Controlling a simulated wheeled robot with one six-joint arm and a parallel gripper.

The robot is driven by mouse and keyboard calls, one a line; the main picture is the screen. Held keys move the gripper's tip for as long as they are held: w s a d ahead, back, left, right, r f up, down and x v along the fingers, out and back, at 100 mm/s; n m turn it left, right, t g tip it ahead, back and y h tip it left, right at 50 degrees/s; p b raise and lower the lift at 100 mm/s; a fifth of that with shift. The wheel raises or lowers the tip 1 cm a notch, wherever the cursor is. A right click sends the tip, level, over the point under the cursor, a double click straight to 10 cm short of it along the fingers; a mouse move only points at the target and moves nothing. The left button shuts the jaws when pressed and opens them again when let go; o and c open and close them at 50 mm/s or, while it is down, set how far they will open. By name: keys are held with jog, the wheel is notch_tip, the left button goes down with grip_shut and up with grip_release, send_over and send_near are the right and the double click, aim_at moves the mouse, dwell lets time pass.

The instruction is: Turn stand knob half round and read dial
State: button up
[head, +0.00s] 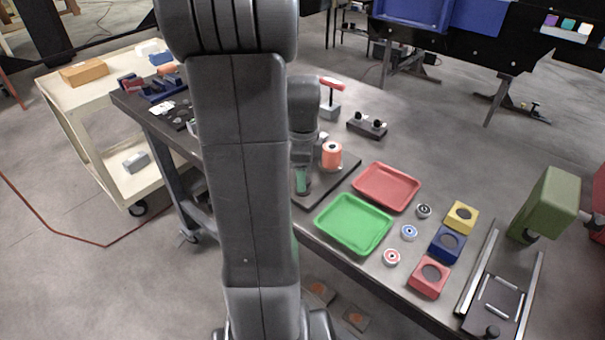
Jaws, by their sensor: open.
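My gripper (302,176) is low over a dark base plate (340,180), left of a salmon-coloured cylinder (331,157). It is small and partly hidden by my arm; it is open. A green part shows at its tip, and I cannot tell whether the two touch. I cannot tell which knob is the stand knob. No readable dial face shows.
A green tray (319,222) and a red tray (414,196) lie mid-table. Small round pieces and yellow, blue and red blocks (429,277) sit to their right. A red-handled tool (331,88) and a black two-knob block (367,127) stand behind. A cream cart (60,95) is left.

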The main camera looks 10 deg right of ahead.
jog(key=shift+f, duration=0.5)
jog(key=c, duration=1)
